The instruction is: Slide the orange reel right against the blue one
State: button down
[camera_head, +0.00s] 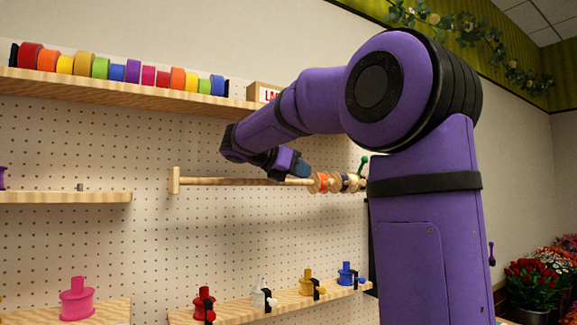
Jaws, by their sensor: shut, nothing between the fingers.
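A wooden rod (235,180) runs level along the pegboard, with a knob at its left end. The orange reel (321,182) is on the rod toward its right part, with pale wooden flanges. The blue reel (345,183) is just to its right, partly hidden near my arm. They look close together, but I cannot tell whether they touch. My gripper (301,170) is shut and empty, at the rod just left of and slightly above the orange reel. I cannot tell whether its tip touches the reel.
A high shelf (140,93) carries a row of coloured ribbon rolls and a cardboard box (263,92). A lower shelf (245,308) holds several coloured spool-like stands. A green-knobbed piece (363,163) is near the reels. The rod's left stretch is bare.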

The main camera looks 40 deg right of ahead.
aim_at(329, 181)
jog(key=x, duration=0.6)
jog(key=shift+s+d+f, duration=0.1)
jog(key=shift+s+d, duration=0.05)
jog(key=shift+d, duration=0.2)
jog(key=d, duration=0.2)
jog(key=s+d, duration=0.1)
jog(key=d, duration=0.1)
jog(key=shift+a, duration=0.1)
